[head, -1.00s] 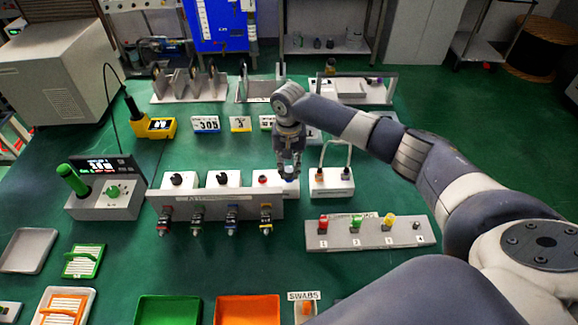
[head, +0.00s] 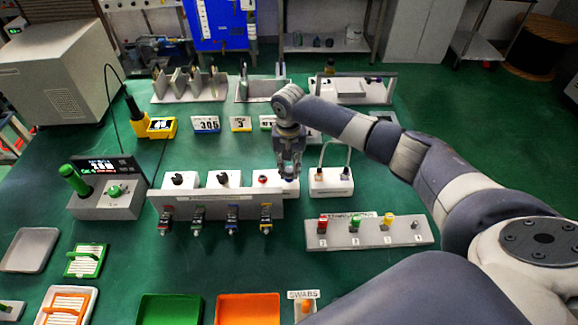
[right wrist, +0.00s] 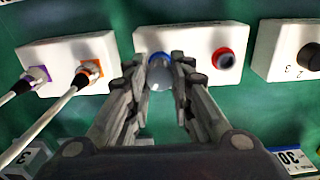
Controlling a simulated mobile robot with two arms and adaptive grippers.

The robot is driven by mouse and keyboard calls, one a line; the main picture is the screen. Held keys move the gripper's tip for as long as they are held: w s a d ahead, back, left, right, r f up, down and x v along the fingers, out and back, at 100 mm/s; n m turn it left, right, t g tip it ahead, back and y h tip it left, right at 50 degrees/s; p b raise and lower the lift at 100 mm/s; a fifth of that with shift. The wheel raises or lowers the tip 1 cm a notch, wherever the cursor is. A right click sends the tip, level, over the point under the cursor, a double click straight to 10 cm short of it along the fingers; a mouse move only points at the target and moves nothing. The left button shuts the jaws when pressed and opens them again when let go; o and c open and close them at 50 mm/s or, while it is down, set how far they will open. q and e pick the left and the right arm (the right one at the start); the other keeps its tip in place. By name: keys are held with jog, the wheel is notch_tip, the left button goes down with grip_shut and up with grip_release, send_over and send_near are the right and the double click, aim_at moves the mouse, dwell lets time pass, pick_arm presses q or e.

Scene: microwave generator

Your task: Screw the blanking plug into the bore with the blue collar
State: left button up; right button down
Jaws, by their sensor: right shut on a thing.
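A white block (right wrist: 191,44) in the right wrist view has a bore with a blue collar (right wrist: 158,57) and a second bore with a red collar (right wrist: 224,59). My right gripper (right wrist: 167,84) has its fingers on both sides of a grey cylindrical plug (right wrist: 160,78), in line with the blue collar. How far the plug sits in the bore is hidden. In the head view my right gripper (head: 289,174) points down over the right end of the white block (head: 276,191), beside the red collar (head: 263,180). My left gripper is not in view.
A white connector box (head: 331,182) with cables stands close to the right of the gripper. A grey rack (head: 382,235) with coloured plugs lies in front right. A grey rail (head: 215,206) with several coloured fittings runs before the white blocks. Green (head: 168,310) and orange (head: 247,310) trays lie nearer.

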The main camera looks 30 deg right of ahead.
aim_at(289, 170)
jog(key=shift+f, duration=0.45)
jog(key=c, duration=1.3)
grip_release()
jog(key=shift+c, duration=0.2)
jog(key=shift+r, duration=0.1)
notch_tip(289, 170, up, 12)
jog(key=shift+f, duration=0.2)
